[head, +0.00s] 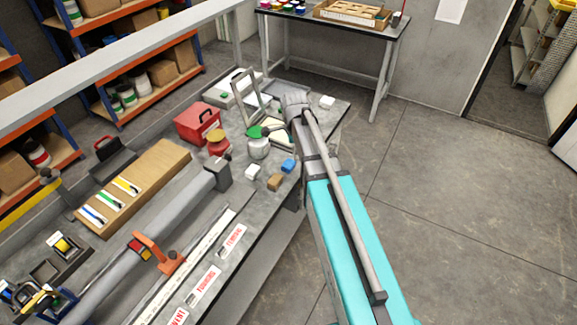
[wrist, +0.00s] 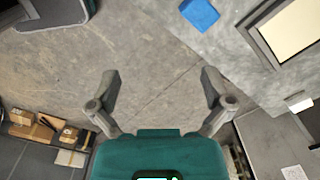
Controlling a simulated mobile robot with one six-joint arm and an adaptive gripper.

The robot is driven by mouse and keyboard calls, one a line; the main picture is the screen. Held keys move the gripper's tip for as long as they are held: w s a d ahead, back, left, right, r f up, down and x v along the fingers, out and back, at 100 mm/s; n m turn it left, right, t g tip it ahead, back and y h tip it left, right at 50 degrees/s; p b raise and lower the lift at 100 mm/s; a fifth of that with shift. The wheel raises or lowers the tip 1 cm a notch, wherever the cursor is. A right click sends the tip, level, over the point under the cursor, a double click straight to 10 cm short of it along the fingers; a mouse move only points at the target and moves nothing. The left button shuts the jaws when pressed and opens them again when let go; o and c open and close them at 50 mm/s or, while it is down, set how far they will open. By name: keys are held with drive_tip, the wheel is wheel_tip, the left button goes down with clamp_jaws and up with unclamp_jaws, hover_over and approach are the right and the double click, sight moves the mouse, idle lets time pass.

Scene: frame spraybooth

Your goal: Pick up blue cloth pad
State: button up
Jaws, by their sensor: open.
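The blue cloth pad (head: 288,166) is a small blue block-like piece lying on the grey workbench (head: 262,207), near its right edge. In the wrist view the blue pad (wrist: 200,13) is at the top edge, right of centre, partly cut off. My gripper (wrist: 161,78) is open, with two grey fingers spread wide and nothing between them. The pad lies beyond the fingertips and apart from them. The floor shows between the fingers. In the head view my arm's links reach the bench's right side, and I cannot make out the fingers there.
A tan block (head: 275,181) and a white block (head: 252,171) lie close to the pad. A grey pipe with clamps crosses the bench. The floor (head: 450,190) to the right is clear.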

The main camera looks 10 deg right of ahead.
drive_tip(key=w+d+m, duration=0.1)
drive_tip(key=w+m, duration=0.5)
drive_tip(key=m, duration=0.2)
drive_tip(key=shift+f, duration=0.2)
drive_tip(key=b, duration=0.9)
hover_over(291, 164)
wheel_tip(291, 164, down, 8)
drive_tip(key=shift+d+f, duration=0.15)
idle(0.3)
drive_tip(key=shift+a+f+b, duration=0.2)
drive_tip(key=shift+f+b, duration=2.2)
drive_tip(key=shift+f, duration=0.2)
